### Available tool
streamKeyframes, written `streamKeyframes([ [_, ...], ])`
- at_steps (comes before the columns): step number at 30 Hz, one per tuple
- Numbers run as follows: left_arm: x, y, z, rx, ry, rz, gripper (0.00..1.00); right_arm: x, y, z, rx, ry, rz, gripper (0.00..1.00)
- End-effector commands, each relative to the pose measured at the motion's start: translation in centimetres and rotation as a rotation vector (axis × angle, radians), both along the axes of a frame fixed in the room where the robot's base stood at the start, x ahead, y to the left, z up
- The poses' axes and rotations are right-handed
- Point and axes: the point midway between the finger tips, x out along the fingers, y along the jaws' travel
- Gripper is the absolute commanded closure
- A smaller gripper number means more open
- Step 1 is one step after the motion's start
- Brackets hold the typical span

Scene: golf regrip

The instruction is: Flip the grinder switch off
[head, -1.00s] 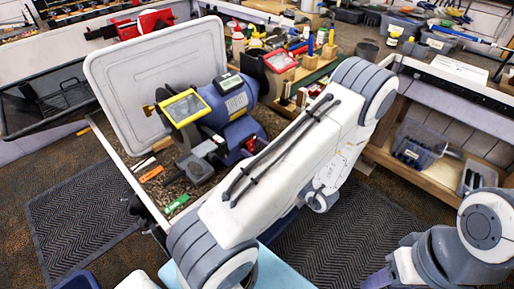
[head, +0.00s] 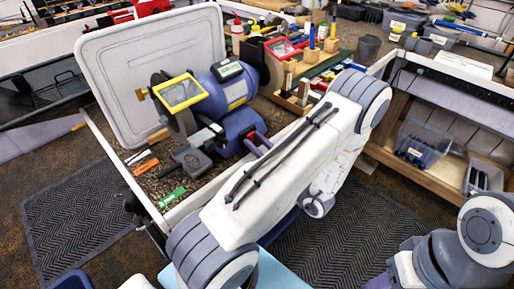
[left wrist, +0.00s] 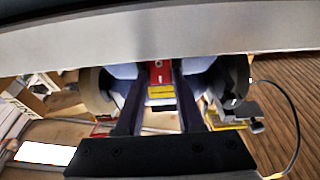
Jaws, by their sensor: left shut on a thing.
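The blue bench grinder (head: 228,86) with a yellow-framed eye shield (head: 182,93) stands on the bench, in the middle left of the head view. The grinder's red switch (left wrist: 159,73), with white marks and a yellow label below it, shows in the left wrist view. My left gripper (left wrist: 159,82) has its two dark fingers on either side of the switch and is shut on it. In the head view the left gripper (head: 257,146) is at the grinder's front, mostly hidden by my arm. My right arm is at the lower right, with only a purple part of its gripper (head: 378,282) at the bottom edge.
A large pale tray (head: 115,70) stands upright behind the grinder. A green-handled tool (head: 172,197) and an orange one (head: 147,166) lie on the bench near its front edge. A wooden rack (head: 300,95) of tools is to the right. Dark mats lie on the floor.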

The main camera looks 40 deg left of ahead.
Motion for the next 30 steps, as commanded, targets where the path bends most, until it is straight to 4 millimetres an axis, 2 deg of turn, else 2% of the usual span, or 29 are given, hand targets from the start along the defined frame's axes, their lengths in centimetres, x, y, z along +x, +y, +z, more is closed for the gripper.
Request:
streamKeyframes([
  [8,0.0,0.0,0.0,0.003,0.0,-0.001,1.0,0.0,0.0,0.0,0.0,0.0,0.0,0.5],
  [9,0.0,0.0,0.0,0.003,0.0,-0.001,0.55,0.0,0.0,0.0,0.0,0.0,0.0,0.5],
  [11,0.0,0.0,0.0,0.002,0.0,-0.001,0.32,0.0,0.0,0.0,0.0,0.0,0.0,0.5],
  [23,0.0,-0.6,-0.2,0.002,0.0,-0.003,0.32,0.0,0.0,-0.2,0.0,0.0,0.0,0.5],
  [26,0.0,-1.9,-0.7,0.002,-0.001,-0.005,0.32,0.0,0.0,-0.7,0.0,0.0,0.0,0.5],
  [30,-0.2,-4.6,-1.5,0.002,-0.002,-0.01,0.32,0.0,0.0,-1.5,0.0,0.0,0.0,0.5],
])
